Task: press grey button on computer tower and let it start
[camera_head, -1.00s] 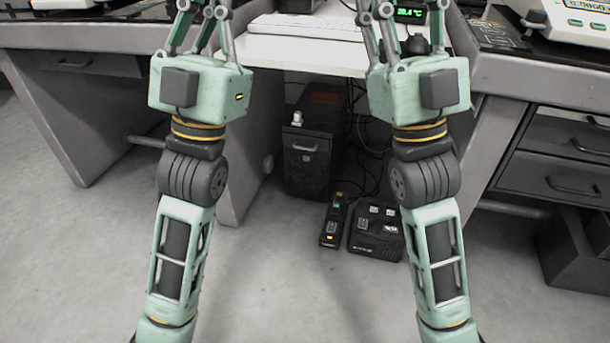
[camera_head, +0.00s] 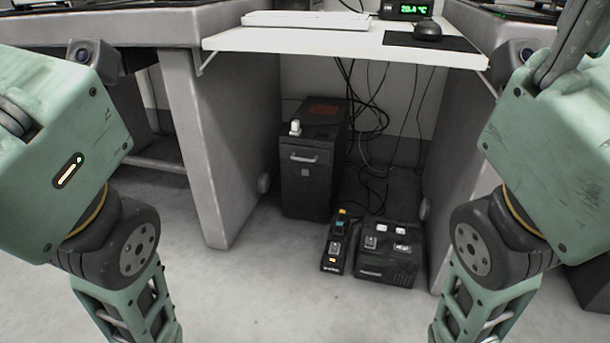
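A dark computer tower (camera_head: 306,185) stands on the floor under the white desk, left of the middle of the gap. Its front has a light handle and a small grey square (camera_head: 306,173) below it, which may be the grey button. A small white object (camera_head: 295,128) sits on its top front edge. My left arm fills the left side and my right arm the right side. Neither gripper's fingers show. Both arms are well apart from the tower.
A black power strip (camera_head: 337,243) and a black box with sockets (camera_head: 388,253) lie on the floor right of the tower, with cables behind. The white desk (camera_head: 350,47) holds a keyboard (camera_head: 305,20) and mouse (camera_head: 428,31). Floor in front is clear.

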